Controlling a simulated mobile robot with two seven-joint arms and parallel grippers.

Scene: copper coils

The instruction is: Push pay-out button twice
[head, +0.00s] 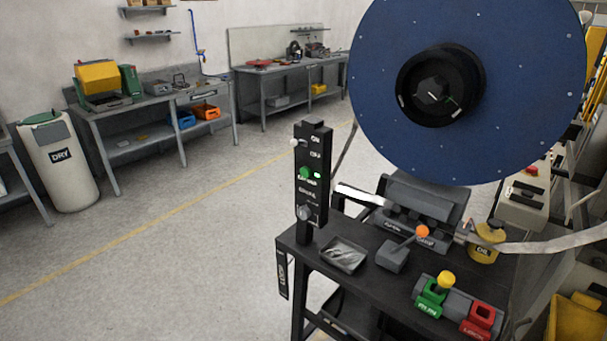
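A black upright control panel (310,190) stands at the left corner of the dark bench, its front facing me. It carries a small white knob or switch (295,142) near the top, a green button (305,173) with a lit green spot beside it, and a grey knob (304,213) low down. The labels are too small to read surely, so I cannot tell which control is marked pay-out. Neither of my grippers shows in the head view.
A large blue disc (530,90) with a black hub overhangs the dark bench (320,262). The bench holds a metal tray (343,255), an orange-knobbed lever (422,231), a yellow knob (446,278) in a green holder and a red holder (480,319). Open floor (200,240) lies left.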

